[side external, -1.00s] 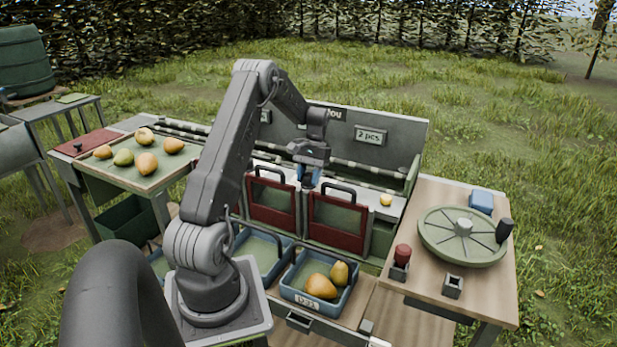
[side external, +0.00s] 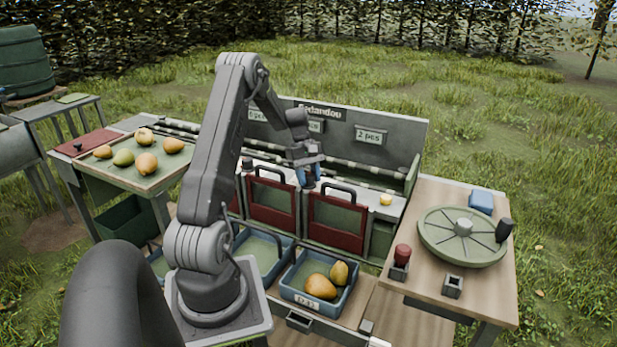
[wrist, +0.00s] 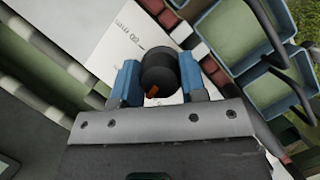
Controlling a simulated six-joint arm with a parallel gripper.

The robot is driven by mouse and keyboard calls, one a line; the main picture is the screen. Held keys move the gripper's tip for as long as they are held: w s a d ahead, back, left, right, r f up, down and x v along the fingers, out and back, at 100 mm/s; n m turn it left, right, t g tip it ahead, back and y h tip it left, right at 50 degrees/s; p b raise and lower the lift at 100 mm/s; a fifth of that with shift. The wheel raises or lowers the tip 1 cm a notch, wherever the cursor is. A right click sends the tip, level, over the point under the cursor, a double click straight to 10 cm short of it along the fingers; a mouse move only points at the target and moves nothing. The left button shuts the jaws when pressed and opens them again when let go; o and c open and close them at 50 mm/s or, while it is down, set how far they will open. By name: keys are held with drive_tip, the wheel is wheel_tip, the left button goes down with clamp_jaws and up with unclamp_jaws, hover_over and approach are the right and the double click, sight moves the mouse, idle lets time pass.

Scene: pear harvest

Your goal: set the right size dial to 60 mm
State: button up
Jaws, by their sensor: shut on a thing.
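A black round size dial (wrist: 158,72) with an orange pointer mark shows in the wrist view. My gripper (wrist: 158,85) has one blue finger on each side of it and is shut on it. White panel with printed marks (wrist: 120,45) lies beside the dial; the marks are partly readable, including "02". The pointer lies toward the gripper's palm side. In the side view my gripper (side external: 309,182) is down at the sorter's top between the two red gates, and hides the dial there. Another dark knob (side external: 247,165) stands to its left.
Red gates with handles (side external: 338,220) stand close to my gripper. The back panel (side external: 400,140) rises behind it. A blue bin with pears (side external: 290,292) stands in front. A round green turntable (side external: 440,245) is on the right table.

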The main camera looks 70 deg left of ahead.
drive_tip(key=shift+r+n+t, duration=0.1)
drive_tip(key=shift+n+t, duration=0.3)
drive_tip(key=shift+n, duration=0.8)
drive_tip(key=shift+a+y, duration=0.1)
drive_tip(key=shift+y, duration=0.2)
drive_tip(key=o, duration=0.7)
drive_tip(key=shift+c, duration=0.2)
